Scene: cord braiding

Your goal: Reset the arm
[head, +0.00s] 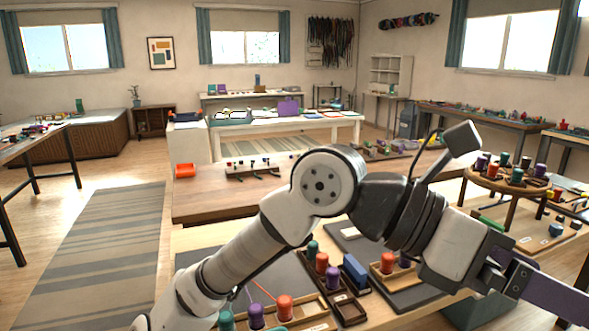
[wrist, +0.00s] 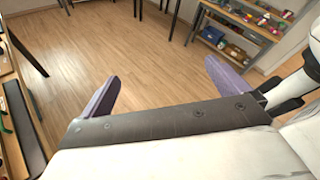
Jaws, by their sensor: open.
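My arm reaches across the head view from the bottom left, over the front worktable, to the right edge. My gripper (head: 555,296) is at the lower right, with a purple finger running to the picture's edge. In the wrist view my gripper (wrist: 162,75) shows two purple fingers spread wide apart, open, with nothing between them. Bare wooden floor lies beyond the fingers. The gripper's far end is cut off in the head view.
Below my arm, the front worktable holds wooden trays with an orange spool (head: 284,307), a blue block (head: 355,271) and other coloured spools. A round table (head: 505,183) with spools stands at right. A shelf unit (wrist: 225,50) shows in the wrist view. Floor at left, with a striped rug (head: 95,255), is clear.

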